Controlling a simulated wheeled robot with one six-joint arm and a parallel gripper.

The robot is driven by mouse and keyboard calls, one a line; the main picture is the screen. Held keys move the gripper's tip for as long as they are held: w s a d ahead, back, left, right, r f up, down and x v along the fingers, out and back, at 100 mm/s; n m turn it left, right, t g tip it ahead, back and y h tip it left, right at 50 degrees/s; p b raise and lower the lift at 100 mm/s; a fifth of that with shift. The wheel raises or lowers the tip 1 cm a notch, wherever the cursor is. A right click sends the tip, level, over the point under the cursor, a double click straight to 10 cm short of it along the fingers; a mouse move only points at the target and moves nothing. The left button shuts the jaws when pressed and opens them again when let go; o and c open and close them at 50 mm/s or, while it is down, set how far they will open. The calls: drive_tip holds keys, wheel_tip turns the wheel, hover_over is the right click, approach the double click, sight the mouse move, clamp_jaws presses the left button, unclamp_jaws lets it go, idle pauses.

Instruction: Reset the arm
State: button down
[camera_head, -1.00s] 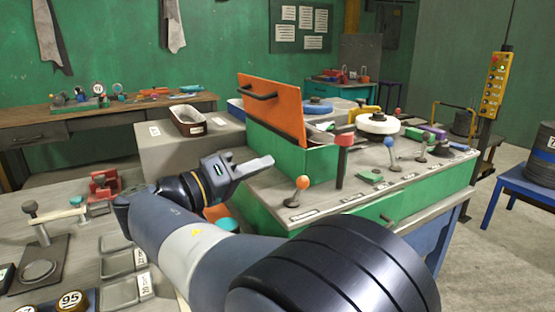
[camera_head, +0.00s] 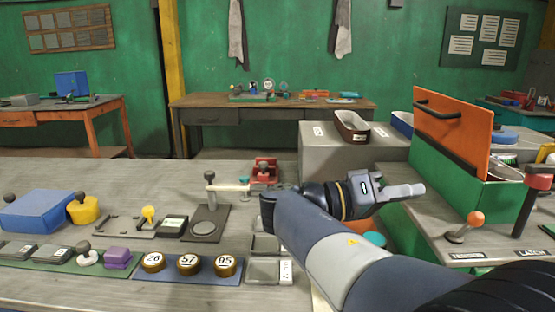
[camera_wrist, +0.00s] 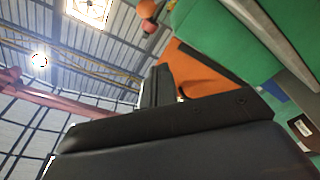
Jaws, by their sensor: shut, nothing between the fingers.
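My gripper (camera_head: 405,191) is at the end of my arm, which reaches in from the lower right of the head view. It points to the right, its fingers together and empty. It is raised near the left edge of the green cabinet with the orange lid (camera_head: 452,125). In the wrist view the dark gripper body (camera_wrist: 170,125) fills the lower part, with the orange panel (camera_wrist: 190,68) and green surfaces (camera_wrist: 225,40) beyond it. I cannot tell from the views whether it touches the cabinet.
A grey bench (camera_head: 150,178) on the left holds a blue box (camera_head: 38,210), round numbered knobs (camera_head: 188,264) and a lever press (camera_head: 209,205). An orange-knobbed lever (camera_head: 466,228) and a red-topped post (camera_head: 535,195) stand right of my gripper. A brown tray (camera_head: 351,127) sits behind it.

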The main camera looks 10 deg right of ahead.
drive_tip(key=d+n+p, duration=0.1)
drive_tip(key=d+p, duration=0.1)
drive_tip(key=p, duration=0.1)
drive_tip(key=w+d+n+p, duration=0.1)
drive_tip(key=d+n+p, duration=0.1)
drive_tip(key=d+p, duration=0.1)
drive_tip(key=w+d+n+p, duration=0.1)
drive_tip(key=d+p, duration=0.2)
drive_tip(key=p, duration=0.1)
drive_tip(key=shift+w+n+t, duration=0.25)
drive_tip(key=shift+n+t, duration=0.15)
drive_tip(key=n+p, duration=0.1)
drive_tip(key=p, duration=0.1)
drive_tip(key=d+f+n+p, duration=0.1)
drive_tip(key=p, duration=0.1)
drive_tip(key=shift+w+y, duration=0.1)
drive_tip(key=shift+y, duration=0.2)
drive_tip(key=n+p, duration=0.1)
drive_tip(key=p, duration=0.1)
drive_tip(key=d+f+n+p, duration=0.1)
drive_tip(key=p, duration=0.2)
drive_tip(key=shift+s, duration=0.35)
drive_tip(key=w+f+n+p, duration=0.1)
drive_tip(key=n+p, duration=0.1)
drive_tip(key=p, duration=0.2)
drive_tip(key=shift+f+y, duration=0.15)
drive_tip(key=shift+y, duration=0.25)
drive_tip(key=shift+w, duration=0.1)
